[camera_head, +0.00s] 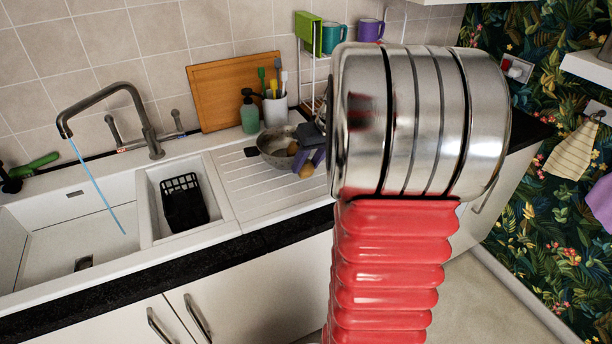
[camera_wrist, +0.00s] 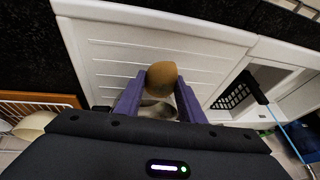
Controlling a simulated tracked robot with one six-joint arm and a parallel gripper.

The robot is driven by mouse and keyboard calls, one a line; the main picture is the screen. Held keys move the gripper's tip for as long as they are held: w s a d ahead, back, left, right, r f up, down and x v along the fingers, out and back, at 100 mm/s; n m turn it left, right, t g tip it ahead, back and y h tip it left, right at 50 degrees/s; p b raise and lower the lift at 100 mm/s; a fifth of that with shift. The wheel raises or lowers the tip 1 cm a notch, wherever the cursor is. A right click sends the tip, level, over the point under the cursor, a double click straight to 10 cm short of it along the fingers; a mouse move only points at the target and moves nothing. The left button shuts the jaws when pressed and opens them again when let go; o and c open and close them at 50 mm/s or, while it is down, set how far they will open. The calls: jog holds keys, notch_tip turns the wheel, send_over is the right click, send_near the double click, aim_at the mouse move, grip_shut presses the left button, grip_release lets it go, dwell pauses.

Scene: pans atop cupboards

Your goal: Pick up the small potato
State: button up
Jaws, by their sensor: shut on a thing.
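A brown potato (camera_wrist: 162,75) sits between the two purple fingers of my gripper (camera_wrist: 161,84) in the wrist view. The gripper is shut on it. In the head view the held potato (camera_head: 306,171) shows just below the purple fingertips (camera_head: 313,160), at the right rim of a grey pan (camera_head: 264,158). A second brown thing, likely another potato (camera_head: 292,148), shows inside the pan. My arm hides part of the gripper in the head view. In the wrist view only part of the pan (camera_wrist: 160,110) shows, behind the fingers.
The pan stands on the white ribbed drainboard (camera_head: 235,185). A black basket (camera_head: 184,203) sits in the small sink to the left. A green soap bottle (camera_head: 249,112), a brush cup (camera_head: 275,109) and a wooden board (camera_head: 215,92) stand behind. The drainboard's front is clear.

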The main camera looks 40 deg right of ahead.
aim_at(307, 163)
jog(key=shift+r, duration=1.65)
